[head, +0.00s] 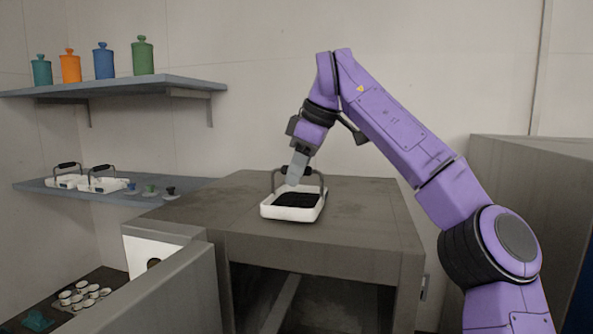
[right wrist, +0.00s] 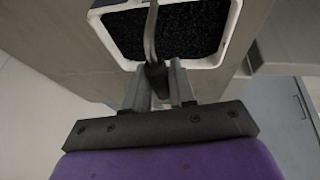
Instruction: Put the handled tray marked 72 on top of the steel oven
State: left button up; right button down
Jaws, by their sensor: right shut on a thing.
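A white handled tray (head: 290,213) with dark granular contents is at the top of the steel oven (head: 370,208), near its front edge. I cannot tell whether it rests on the surface or hangs just above it. Its number is not readable. My right gripper (head: 294,180) is shut on the tray's dark handle from above. In the right wrist view, the two fingers (right wrist: 160,85) close around the handle, and the white rim of the tray (right wrist: 228,38) shows beyond them. My left gripper is not in view.
Two similar handled trays (head: 104,185) stand on the lower wall shelf (head: 40,187), beside several small dark-knobbed items. Coloured jars (head: 143,56) stand on the upper shelf (head: 180,83). A grey cabinet (head: 530,150) stands at the right. The oven top around the tray is clear.

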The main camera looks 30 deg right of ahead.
jog(key=shift+w+d+f, duration=0.1)
jog(key=shift+w+f, duration=0.15)
jog(key=shift+w, duration=0.15)
jog(key=c, duration=0.9)
grip_release()
jog(key=shift+w, duration=0.15)
jog(key=shift+c, duration=0.2)
jog(key=shift+s+r, duration=0.1)
jog(key=shift+s, duration=0.25)
jog(key=v, duration=0.7)
jog(key=shift+r, duration=0.1)
jog(key=shift+w, duration=0.1)
